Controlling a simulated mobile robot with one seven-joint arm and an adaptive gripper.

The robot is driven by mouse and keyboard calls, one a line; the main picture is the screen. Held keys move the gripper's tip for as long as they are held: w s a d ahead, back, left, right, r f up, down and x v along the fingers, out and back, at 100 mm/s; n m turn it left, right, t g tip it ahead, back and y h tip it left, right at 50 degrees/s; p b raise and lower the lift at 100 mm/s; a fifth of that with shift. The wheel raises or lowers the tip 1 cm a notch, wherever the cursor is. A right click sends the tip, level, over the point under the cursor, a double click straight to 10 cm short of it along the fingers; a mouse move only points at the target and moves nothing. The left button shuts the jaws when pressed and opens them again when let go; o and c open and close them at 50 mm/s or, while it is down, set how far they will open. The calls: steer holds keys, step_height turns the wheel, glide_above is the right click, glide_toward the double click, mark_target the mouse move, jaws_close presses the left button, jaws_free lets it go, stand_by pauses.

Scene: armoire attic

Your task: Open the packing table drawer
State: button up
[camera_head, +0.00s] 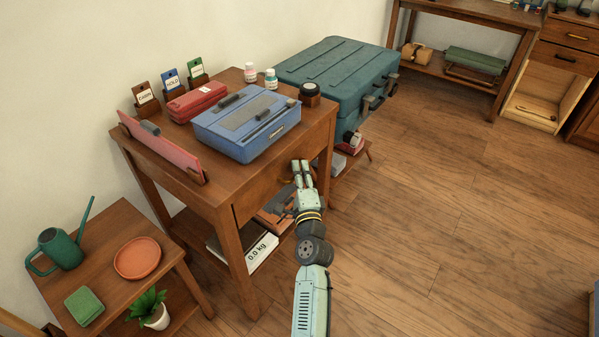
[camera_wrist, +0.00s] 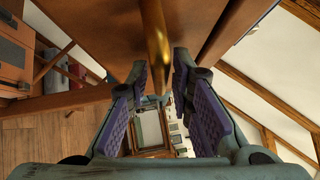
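The wooden packing table (camera_head: 225,172) stands at the centre left in the head view. Its drawer front (camera_head: 262,188) faces my arm and looks closed. My gripper (camera_head: 301,167) is at the drawer front, partly covering it. In the wrist view a brass handle (camera_wrist: 156,45) reaches down between the purple-padded fingers of my gripper (camera_wrist: 158,75). The fingers are apart, one on each side of the handle, with gaps visible. I cannot tell whether either finger touches it.
A low shelf below holds a scale (camera_head: 262,250). A large teal case (camera_head: 338,75) stands behind. Open floor (camera_head: 450,200) lies to the right.

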jaws_close()
stand_by(0.5)
